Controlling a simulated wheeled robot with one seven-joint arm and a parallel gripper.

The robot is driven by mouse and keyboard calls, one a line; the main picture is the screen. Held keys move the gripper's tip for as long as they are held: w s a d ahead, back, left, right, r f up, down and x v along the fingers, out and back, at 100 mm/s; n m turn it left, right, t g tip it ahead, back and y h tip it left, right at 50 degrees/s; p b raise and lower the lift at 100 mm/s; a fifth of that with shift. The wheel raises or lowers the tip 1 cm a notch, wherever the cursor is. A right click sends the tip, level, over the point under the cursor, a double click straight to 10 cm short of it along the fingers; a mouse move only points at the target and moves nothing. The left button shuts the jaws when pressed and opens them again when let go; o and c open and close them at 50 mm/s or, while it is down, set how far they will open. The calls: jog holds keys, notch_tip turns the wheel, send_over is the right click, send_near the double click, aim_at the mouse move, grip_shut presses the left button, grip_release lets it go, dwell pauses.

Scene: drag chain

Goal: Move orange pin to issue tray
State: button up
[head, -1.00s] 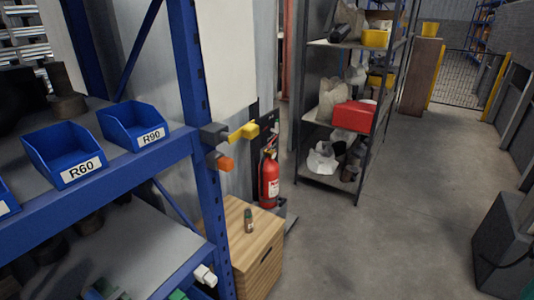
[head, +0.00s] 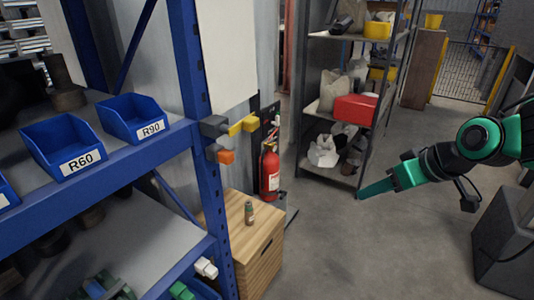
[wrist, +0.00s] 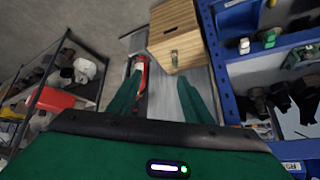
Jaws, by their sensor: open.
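A short orange piece (head: 226,157), which looks like the orange pin, sticks out from a dark holder on the blue rack upright, below a yellow piece (head: 243,125). I cannot make it out in the wrist view. No tray marked as the issue tray can be told apart. My gripper (head: 362,194) is over the open floor on the right in the head view, well apart from the orange pin. In the wrist view my gripper (wrist: 157,98) has its two green fingers spread with nothing between them.
A wooden crate (head: 258,253) with a small bottle-like item (head: 249,212) stands by the rack. Blue bins R60 (head: 62,148) and R90 (head: 134,118) sit on the shelf. A fire extinguisher (head: 269,172) and grey shelving (head: 318,174) stand behind. The central floor is clear.

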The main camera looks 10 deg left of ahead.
jog(key=w+a+r+n+y, duration=0.2)
jog(key=a+r+n+y, duration=0.1)
jog(key=a, duration=1)
jog(key=n+y, duration=0.4)
jog(key=y, duration=0.1)
send_near(232, 156)
jog(key=shift+g, duration=0.3)
jog(key=x, duration=0.9)
jog(key=shift+w+a, duration=0.2)
grip_shut()
